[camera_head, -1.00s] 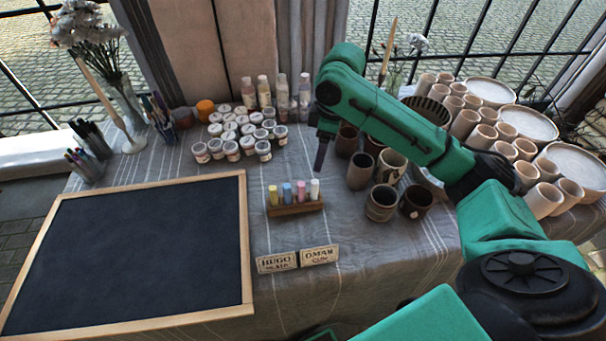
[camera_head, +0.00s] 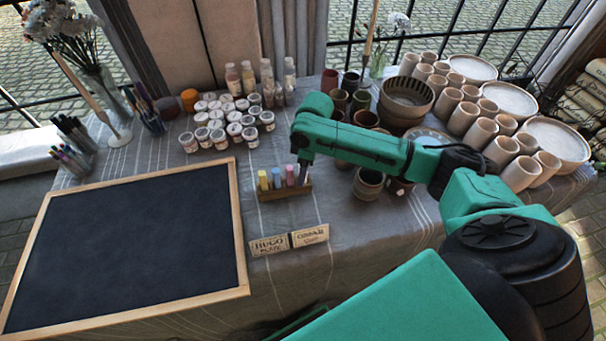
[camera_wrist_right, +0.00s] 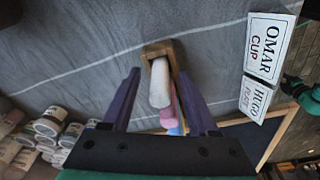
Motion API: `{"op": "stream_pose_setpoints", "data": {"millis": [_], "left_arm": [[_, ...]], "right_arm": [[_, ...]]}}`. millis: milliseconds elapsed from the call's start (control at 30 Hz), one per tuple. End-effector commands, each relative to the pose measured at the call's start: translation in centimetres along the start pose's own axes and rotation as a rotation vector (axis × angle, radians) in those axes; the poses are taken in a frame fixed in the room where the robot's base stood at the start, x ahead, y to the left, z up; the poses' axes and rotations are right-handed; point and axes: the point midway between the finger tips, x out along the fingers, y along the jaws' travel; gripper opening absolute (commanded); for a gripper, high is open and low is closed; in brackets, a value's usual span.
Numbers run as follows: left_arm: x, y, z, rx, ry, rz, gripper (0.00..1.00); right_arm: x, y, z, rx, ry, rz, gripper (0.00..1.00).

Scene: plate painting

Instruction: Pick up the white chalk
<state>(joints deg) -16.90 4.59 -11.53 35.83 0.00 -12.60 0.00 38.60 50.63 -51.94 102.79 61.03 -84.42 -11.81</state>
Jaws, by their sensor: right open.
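The white chalk (camera_wrist_right: 160,85) stands at the end of a small wooden holder (camera_wrist_right: 158,48); the holder also shows in the head view (camera_head: 285,194). My right gripper (camera_wrist_right: 161,76) is open, with one purple finger on each side of the white chalk in the wrist view, not closed on it. In the head view my right gripper (camera_head: 303,174) points down over the right end of the holder and hides the white chalk. Yellow (camera_head: 263,180), blue (camera_head: 277,178) and pink (camera_head: 290,175) chalks stand beside it. My left gripper is not in view.
A framed blackboard (camera_head: 130,240) lies left of the holder. Name cards (camera_head: 270,245) stand in front of it. Paint jars (camera_head: 218,137) are behind, and brown cups (camera_head: 369,183) stand close on the right beneath my arm.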

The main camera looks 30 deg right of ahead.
Motion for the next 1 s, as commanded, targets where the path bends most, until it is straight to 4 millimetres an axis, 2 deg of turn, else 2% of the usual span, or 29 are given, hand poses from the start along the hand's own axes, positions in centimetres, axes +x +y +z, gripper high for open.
{"op": "stream_pose_setpoints", "data": {"millis": [67, 200, 233, 533, 667, 767, 867, 1000], "left_arm": [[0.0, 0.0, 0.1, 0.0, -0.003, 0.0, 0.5], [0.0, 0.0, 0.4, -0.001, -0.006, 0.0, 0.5], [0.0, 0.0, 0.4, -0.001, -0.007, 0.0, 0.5], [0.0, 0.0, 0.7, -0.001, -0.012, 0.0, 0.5], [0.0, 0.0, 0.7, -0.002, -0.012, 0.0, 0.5], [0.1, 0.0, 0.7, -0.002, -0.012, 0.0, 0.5], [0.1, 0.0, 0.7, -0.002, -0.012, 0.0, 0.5], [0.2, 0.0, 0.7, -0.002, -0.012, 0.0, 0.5]], "right_arm": [[0.0, 0.0, 0.0, 0.0, 0.0, 0.0, 0.56], [-0.1, 0.0, 0.0, 0.0, 0.0, 0.0, 0.03], [-0.1, 0.0, 0.0, 0.0, 0.0, 0.0, 0.0], [-0.2, 0.0, 0.0, 0.0, 0.001, 0.0, 0.0], [-0.9, 0.0, -0.2, -0.001, 0.003, 0.0, 0.0], [-2.4, 0.1, -0.4, -0.001, 0.004, 0.002, 0.0], [-4.7, 0.1, -0.7, 0.0, 0.004, 0.003, 0.0], [-9.0, 0.1, -1.2, -0.002, 0.006, 0.004, 0.0]]}}
